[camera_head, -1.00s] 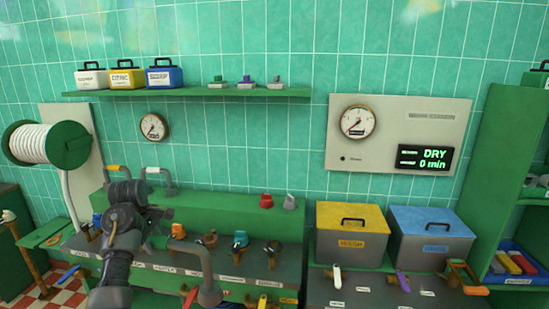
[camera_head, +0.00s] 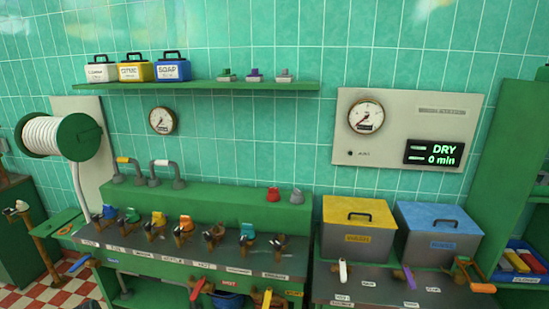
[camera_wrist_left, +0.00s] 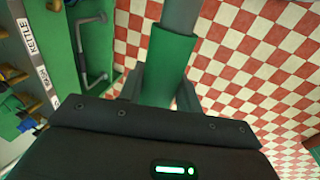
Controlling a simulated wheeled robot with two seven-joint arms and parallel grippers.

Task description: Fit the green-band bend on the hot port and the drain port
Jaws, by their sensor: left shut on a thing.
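My left gripper (camera_wrist_left: 160,88) is shut on the green-band bend (camera_wrist_left: 172,65) in the left wrist view. The bend's grey pipe runs up out of the picture past its wide green band, so its ends are hidden. Neither the gripper nor this bend shows in the head view. My right gripper is in neither view.
A yellow-band bend (camera_head: 128,168) and a white-band bend (camera_head: 165,172) stand on the green ledge. A yellow-lidded box (camera_head: 357,232) and a blue-lidded box (camera_head: 438,240) stand at right. Levers, including a red one (camera_head: 198,291), stick out along the counter front. Checkered floor shows below the held bend.

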